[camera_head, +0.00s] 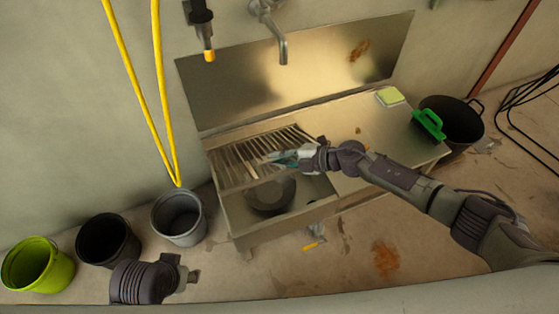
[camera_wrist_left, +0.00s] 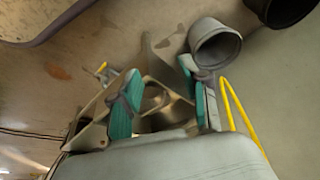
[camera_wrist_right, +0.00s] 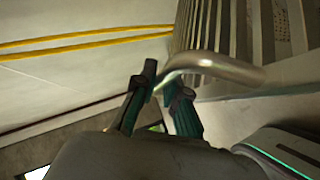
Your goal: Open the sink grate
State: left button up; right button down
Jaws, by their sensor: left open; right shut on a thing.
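The slatted metal sink grate (camera_head: 245,158) lies over the back left part of the steel sink (camera_head: 325,190). My right gripper (camera_head: 283,158) reaches in from the right over the grate. In the right wrist view my right gripper (camera_wrist_right: 162,76) is shut on a curved metal bar (camera_wrist_right: 220,66), which looks like the grate handle; the slats (camera_wrist_right: 235,30) show behind it. I cannot tell whether the grate is raised. In the left wrist view my left gripper (camera_wrist_left: 160,70) is open and empty, with the sink beyond it.
A dark pot (camera_head: 270,195) sits in the basin. A tap (camera_head: 281,48) hangs above. Grey (camera_head: 178,218), black (camera_head: 106,240) and green (camera_head: 36,264) buckets stand at left.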

pick_arm(q)
jog(key=shift+s+p+x, duration=0.15)
jog(key=shift+p+x, duration=0.05)
jog(key=shift+x, duration=0.75)
jog(key=shift+s+p+x, duration=0.2)
jog(key=shift+p+x, duration=0.05)
jog(key=shift+x, duration=0.75)
jog(key=shift+s+p+x, duration=0.15)
jog(key=shift+p+x, duration=0.05)
jog(key=shift+x, duration=0.75)
pick_arm(e)
jog(key=shift+w+a+r, duration=0.25)
jog(key=shift+w+r, duration=0.7)
jog(key=shift+r, duration=0.2)
pick_arm(q)
jog(key=shift+f, duration=0.2)
jog(key=shift+c, duration=0.2)
